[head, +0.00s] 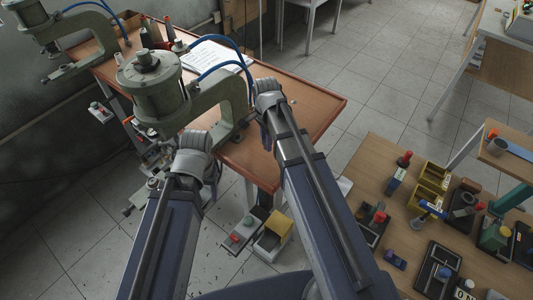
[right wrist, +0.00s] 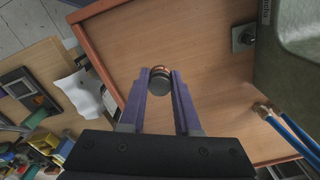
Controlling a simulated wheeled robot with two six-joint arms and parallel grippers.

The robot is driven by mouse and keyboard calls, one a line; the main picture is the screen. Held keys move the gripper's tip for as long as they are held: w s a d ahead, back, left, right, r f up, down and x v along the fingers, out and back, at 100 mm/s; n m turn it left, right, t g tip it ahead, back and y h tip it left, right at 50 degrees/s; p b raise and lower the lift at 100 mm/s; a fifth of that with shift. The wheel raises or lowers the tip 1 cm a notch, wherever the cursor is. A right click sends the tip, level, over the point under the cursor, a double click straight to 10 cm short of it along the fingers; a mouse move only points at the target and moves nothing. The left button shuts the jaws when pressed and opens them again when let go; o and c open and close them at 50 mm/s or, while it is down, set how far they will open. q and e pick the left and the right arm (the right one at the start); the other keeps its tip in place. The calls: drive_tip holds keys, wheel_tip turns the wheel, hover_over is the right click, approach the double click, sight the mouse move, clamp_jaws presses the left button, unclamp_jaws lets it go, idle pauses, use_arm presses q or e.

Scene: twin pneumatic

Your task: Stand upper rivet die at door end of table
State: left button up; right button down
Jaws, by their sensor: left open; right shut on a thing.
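The upper rivet die, a small dark round piece with a copper-coloured rim (right wrist: 160,83), sits between the fingertips of my right gripper (right wrist: 161,76), which is shut on it. In the right wrist view it is over the bare brown table top (right wrist: 200,50); I cannot tell whether it touches the wood. In the head view my right gripper (head: 265,128) is over the table (head: 310,108), right of the green-grey press, and the die is hidden. My left gripper (head: 190,165) is open in front of the press, its fingers mostly hidden by my wrist.
The large press (head: 155,85) with blue hoses stands on the table, with a second press (head: 65,45) farther left. Papers (head: 215,55) lie behind. The table's right end is bare. A cluttered workbench (head: 380,150) stands at lower right, beyond open floor.

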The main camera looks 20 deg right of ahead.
drive_tip(key=shift+f+b, duration=1.75)
drive_tip(key=shift+f, duration=0.1)
drive_tip(key=shift+f, duration=0.2)
drive_tip(key=c, duration=0.6)
unclamp_jaws()
drive_tip(key=shift+r, duration=0.15)
wheel_tip(320, 180, up, 12)
drive_tip(key=p, duration=1.2)
drive_tip(key=shift+r, duration=0.15)
drive_tip(key=shift+s+a+n, duration=0.2)
drive_tip(key=shift+s+n, duration=0.1)
drive_tip(key=s+a+n, duration=0.3)
drive_tip(key=s+n, duration=0.1)
drive_tip(key=n, duration=0.2)
drive_tip(key=s+a+n, duration=0.3)
drive_tip(key=s+n, duration=0.2)
drive_tip(key=n, duration=0.1)
drive_tip(key=s+a+n+h, duration=0.1)
drive_tip(key=s+a+n, duration=0.3)
drive_tip(key=s+n, duration=0.1)
drive_tip(key=shift+n, duration=0.6)
